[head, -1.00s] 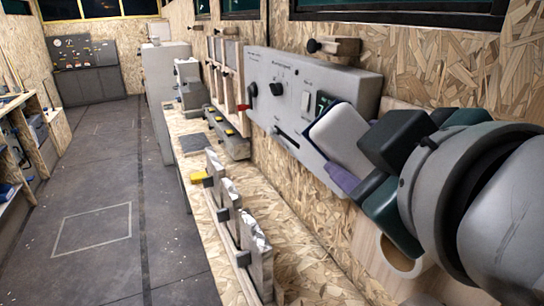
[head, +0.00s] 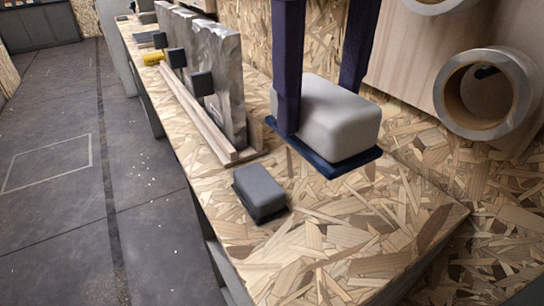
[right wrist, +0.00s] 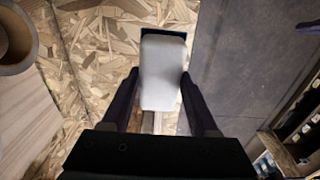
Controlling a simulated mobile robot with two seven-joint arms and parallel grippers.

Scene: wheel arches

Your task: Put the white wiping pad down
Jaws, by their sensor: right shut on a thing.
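The white wiping pad (head: 335,115) is a rounded whitish block at the near part of the bench. My right gripper (head: 318,108) comes down from above with one dark purple finger on each side of the pad and is shut on it.
A grey block on a dark base (head: 260,190) sits on the chipboard bench (head: 330,240), left of the plate. Rough grey slabs (head: 215,75) stand in a wooden rack behind. A round tube (head: 487,95) sticks out at right. The near bench end is clear.

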